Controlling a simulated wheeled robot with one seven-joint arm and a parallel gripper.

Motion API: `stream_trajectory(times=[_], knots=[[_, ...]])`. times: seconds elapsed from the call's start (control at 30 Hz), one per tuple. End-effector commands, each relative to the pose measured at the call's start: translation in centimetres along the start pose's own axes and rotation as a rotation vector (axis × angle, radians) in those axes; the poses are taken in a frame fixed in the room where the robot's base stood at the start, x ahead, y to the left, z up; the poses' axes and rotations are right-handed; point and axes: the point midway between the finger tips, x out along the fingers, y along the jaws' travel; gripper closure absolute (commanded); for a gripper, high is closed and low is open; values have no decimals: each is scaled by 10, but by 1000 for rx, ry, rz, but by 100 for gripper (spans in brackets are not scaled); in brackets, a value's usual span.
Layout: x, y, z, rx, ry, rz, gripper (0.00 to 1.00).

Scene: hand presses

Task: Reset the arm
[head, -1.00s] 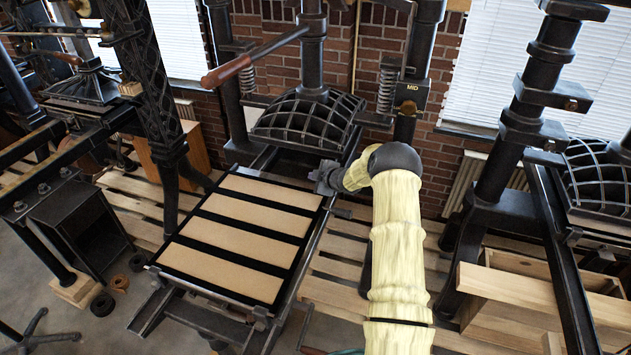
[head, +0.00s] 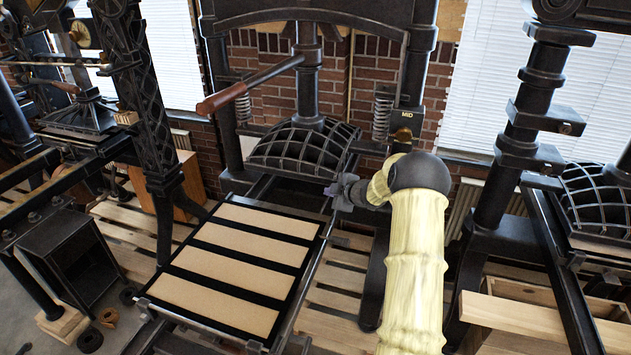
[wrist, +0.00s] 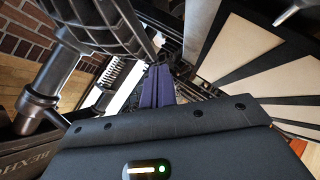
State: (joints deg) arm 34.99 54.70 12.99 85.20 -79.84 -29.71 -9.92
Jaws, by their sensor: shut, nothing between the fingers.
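My arm (head: 415,260), in a pale yellow sleeve with a dark joint, reaches up from the bottom right of the head view. My gripper (head: 333,190) is at the right side of the middle hand press, near the far right corner of its bed. In the wrist view the purple-grey fingers (wrist: 155,88) are together with nothing between them. The press bed (head: 318,255) carries several tan panels (head: 245,256) with black strips between them. The ribbed platen (head: 300,148) stands behind the bed. I cannot tell whether the gripper touches the press.
A press lever with a wooden handle (head: 222,98) juts left above the bed. Another press (head: 490,190) and a wooden box (head: 535,310) stand on the right. A further press (head: 150,110) is on the left.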

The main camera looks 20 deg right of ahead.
Motion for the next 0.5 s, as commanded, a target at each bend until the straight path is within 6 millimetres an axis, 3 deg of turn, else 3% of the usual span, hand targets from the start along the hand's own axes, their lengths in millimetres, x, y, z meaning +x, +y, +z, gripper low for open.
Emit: stream_trajectory(times=[0.27,0.5], knots=[[-3,0,-13,27,-22,-1,100],[-33,-18,-67,208,-172,-15,100]])
